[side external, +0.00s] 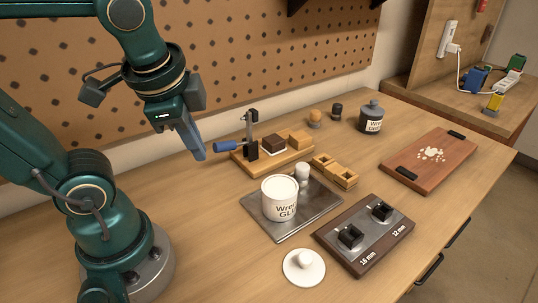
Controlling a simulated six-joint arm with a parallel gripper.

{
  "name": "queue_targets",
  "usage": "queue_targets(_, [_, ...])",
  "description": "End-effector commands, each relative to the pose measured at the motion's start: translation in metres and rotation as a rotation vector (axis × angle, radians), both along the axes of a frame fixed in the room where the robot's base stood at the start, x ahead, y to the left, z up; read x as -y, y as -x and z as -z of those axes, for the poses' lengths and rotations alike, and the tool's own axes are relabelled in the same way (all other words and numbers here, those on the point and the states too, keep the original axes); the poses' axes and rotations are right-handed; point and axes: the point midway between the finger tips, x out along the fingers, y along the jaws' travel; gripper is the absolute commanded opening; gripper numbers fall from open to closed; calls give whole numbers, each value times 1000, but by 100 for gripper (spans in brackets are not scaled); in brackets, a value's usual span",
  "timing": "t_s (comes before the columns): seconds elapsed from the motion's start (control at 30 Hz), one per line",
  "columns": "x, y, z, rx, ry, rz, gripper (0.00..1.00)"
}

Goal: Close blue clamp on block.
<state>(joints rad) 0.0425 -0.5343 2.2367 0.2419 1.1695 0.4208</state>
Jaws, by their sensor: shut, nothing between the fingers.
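The clamp (251,136) is a dark upright post on a wooden base board (270,162). Its blue handle (226,146) sticks out to the left, roughly level. A dark brown block (273,143) sits on the board just right of the post, and a light wooden block (301,140) sits at the board's right end. Whether the clamp touches the dark block cannot be told. My gripper (199,153) is shut and empty, with its blue-grey fingers pointing down just left of the handle's end. Whether they touch the handle is unclear.
In front stand a white glue pot (280,204) on a metal tray (303,222), a white lid (304,266) and a dark socket block (365,250). A cutting board (433,171) is farther right. The table's left front is clear.

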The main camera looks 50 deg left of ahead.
Motion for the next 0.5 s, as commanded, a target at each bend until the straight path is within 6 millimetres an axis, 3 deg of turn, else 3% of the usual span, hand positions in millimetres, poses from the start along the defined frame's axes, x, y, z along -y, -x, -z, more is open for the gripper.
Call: queue_targets(0.5, [-39,-50,0,-538,-440,479,0])
